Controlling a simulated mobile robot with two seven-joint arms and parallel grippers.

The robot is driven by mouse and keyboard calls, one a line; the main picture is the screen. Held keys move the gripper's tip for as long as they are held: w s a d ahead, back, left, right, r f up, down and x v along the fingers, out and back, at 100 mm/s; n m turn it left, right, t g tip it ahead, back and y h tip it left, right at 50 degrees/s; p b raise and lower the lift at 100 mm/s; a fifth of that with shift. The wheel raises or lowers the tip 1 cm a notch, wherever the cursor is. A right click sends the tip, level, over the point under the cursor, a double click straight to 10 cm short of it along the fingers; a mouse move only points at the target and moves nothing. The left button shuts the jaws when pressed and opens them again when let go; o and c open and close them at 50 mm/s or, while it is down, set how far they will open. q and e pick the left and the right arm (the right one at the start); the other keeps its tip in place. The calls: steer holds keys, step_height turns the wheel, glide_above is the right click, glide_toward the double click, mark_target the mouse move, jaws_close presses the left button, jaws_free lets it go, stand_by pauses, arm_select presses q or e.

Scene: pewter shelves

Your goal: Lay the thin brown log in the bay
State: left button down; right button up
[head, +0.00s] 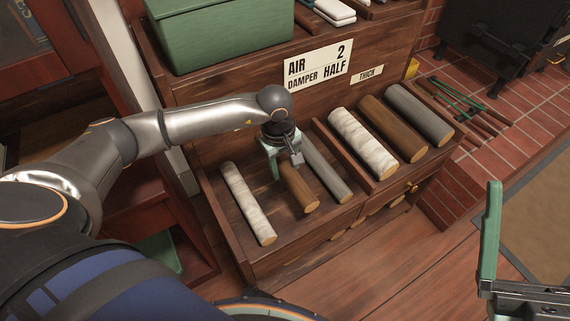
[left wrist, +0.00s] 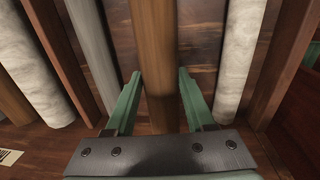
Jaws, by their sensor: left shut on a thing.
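The thin brown log (head: 298,187) is in the left bay (head: 315,226) of the wooden shelf, between a thin white-barked log (head: 247,203) and a thin grey log (head: 327,168). My left gripper (head: 277,163) is shut on the brown log near its back end. In the left wrist view the log (left wrist: 153,50) runs between the two green fingers (left wrist: 160,85). I cannot tell whether the log touches the bay floor. My right gripper (head: 491,235) is at the lower right, empty, with one finger in view and the other outside the frame.
A divider separates the left bay from the right one, which holds thick white (head: 362,143), brown (head: 393,128) and grey (head: 420,114) logs under a THICK label (head: 367,75). A green box (head: 215,38) stands on the shelf above. Fire tools lie on the bricks at right.

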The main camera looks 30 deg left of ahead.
arm_select(q)
steer(key=shift+f+b, duration=0.65)
steer(key=shift+f, duration=0.1)
step_height(320, 180, down, 2)
steer(key=shift+f+b, duration=0.25)
steer(key=shift+b, duration=0.8)
steer(key=shift+f+b, duration=0.75)
steer(key=shift+f, duration=0.15)
arm_select(e)
steer(key=shift+y, duration=0.7)
steer(key=shift+s+a+f, duration=0.15)
steer(key=shift+s+f, duration=0.05)
steer(key=shift+f, duration=0.85)
steer(key=shift+s+a+f, duration=0.15)
steer(key=shift+f, duration=0.85)
arm_select(q)
steer(key=shift+c, duration=0.9)
jaws_free()
